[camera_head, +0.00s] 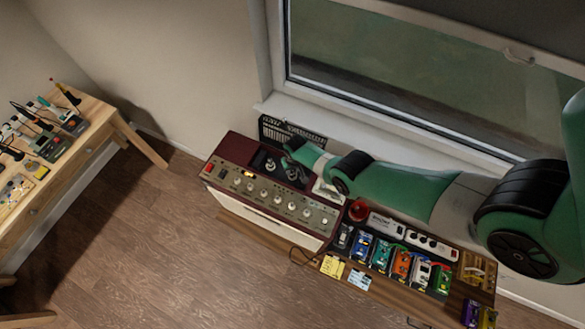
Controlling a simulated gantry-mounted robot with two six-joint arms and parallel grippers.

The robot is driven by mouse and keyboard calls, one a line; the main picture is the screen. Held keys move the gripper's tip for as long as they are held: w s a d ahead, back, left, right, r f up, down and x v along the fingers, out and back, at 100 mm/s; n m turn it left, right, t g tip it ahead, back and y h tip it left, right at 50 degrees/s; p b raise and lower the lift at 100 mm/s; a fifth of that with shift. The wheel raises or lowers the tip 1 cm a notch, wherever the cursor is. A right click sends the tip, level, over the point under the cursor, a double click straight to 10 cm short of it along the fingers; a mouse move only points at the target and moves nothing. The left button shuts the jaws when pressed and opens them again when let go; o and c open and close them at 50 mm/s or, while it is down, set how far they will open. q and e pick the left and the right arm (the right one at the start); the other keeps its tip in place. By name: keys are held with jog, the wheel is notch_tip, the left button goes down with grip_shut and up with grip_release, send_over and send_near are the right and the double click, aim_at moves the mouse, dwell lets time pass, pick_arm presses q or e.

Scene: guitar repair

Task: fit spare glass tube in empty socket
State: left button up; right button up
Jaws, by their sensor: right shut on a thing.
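The dark red amplifier (230,148) stands below the window, with a row of knobs along its front panel. Its top has a dark recess (259,160) where small glass tubes and sockets sit, too small to tell apart clearly. My right gripper (287,160) comes in from the right and is at the back of this recess. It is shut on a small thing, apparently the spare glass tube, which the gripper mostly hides. The empty socket cannot be made out. My left gripper is not in view.
Right of the amplifier, a wooden board holds several coloured effect pedals (380,254), a red round cup (358,210) and a white power strip (431,245). A window sill runs close behind my arm. A wooden workbench (95,108) with tools stands at left. Open floor lies between.

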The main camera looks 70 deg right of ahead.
jog(key=shift+f, duration=0.3)
jog(key=shift+r, duration=0.1)
jog(key=o, duration=1.5)
jog(key=shift+c, duration=0.2)
